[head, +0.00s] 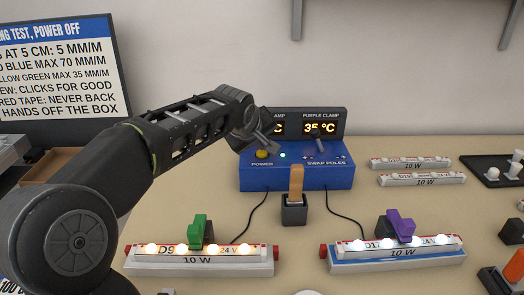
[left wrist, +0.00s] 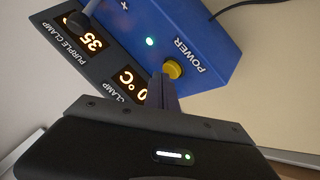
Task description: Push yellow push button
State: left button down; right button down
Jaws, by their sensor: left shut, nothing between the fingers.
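The yellow push button (head: 263,154) sits on the top of the blue control box (head: 300,178), at its left end, above the word POWER. In the left wrist view the same yellow button (left wrist: 173,69) shows just past the fingertips. My left gripper (head: 268,137) is shut and empty, its tips just above and behind the button in the head view. In the left wrist view the shut fingers (left wrist: 162,90) lie beside the button; I cannot tell whether they touch it. A small green light (head: 282,155) glows to the right of the button. My right gripper is not in view.
A purple clamp (head: 400,225) and a green clamp (head: 198,230) sit on lit strips in front. A wooden stick stands in a dark holder (head: 294,213) before the box. Spare strips (head: 420,179) lie at the right. A sign board (head: 60,75) stands at back left.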

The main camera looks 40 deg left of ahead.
aim_at(261, 154)
pick_arm(q)
jog(key=shift+r+p, duration=2.15)
jog(key=shift+r, duration=0.9)
